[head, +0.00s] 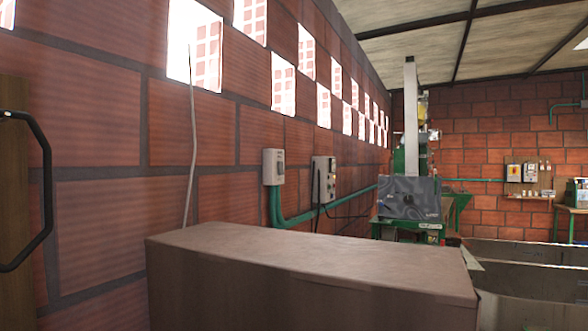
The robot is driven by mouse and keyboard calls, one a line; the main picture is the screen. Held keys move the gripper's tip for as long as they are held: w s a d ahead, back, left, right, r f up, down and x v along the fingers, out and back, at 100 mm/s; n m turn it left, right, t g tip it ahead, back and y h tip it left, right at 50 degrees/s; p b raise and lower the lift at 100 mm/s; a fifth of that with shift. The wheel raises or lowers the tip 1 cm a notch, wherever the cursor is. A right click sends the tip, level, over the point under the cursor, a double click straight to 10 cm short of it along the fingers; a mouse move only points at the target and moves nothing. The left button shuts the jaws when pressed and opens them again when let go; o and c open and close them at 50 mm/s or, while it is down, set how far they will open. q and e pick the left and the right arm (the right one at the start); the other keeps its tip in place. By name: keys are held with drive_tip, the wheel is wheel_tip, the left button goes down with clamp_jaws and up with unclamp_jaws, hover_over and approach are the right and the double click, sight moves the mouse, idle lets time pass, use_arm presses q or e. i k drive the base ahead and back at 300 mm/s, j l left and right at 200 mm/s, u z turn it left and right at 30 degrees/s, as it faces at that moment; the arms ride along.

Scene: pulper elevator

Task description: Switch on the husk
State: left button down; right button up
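A light grey switch box (274,167) is mounted on the brick wall left of centre, with a green conduit (276,208) running down from it. A second, larger control box (324,180) with dark controls and a black cable hangs further along the same wall. More switch boxes (522,172) are on a board on the far right wall. Labels are too small to read, so I cannot tell which one belongs to the husk. Neither of my grippers is in view.
A wide brown block-like surface (310,255) fills the near foreground. A green machine (410,190) with a grey patterned box stands behind it. Low concrete walls (525,255) are at right. A black curved bar (42,190) is beside a wooden panel at far left.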

sight(281, 164)
drive_tip(key=i+l+z, duration=0.15)
drive_tip(key=l, duration=0.35)
drive_tip(key=i+l+z, duration=0.15)
drive_tip(key=i+l, duration=0.15)
drive_tip(key=l, duration=0.2)
drive_tip(key=i+l+z, duration=0.2)
drive_tip(key=l, duration=0.3)
drive_tip(key=i+l+z, duration=0.15)
drive_tip(key=i+l, duration=0.2)
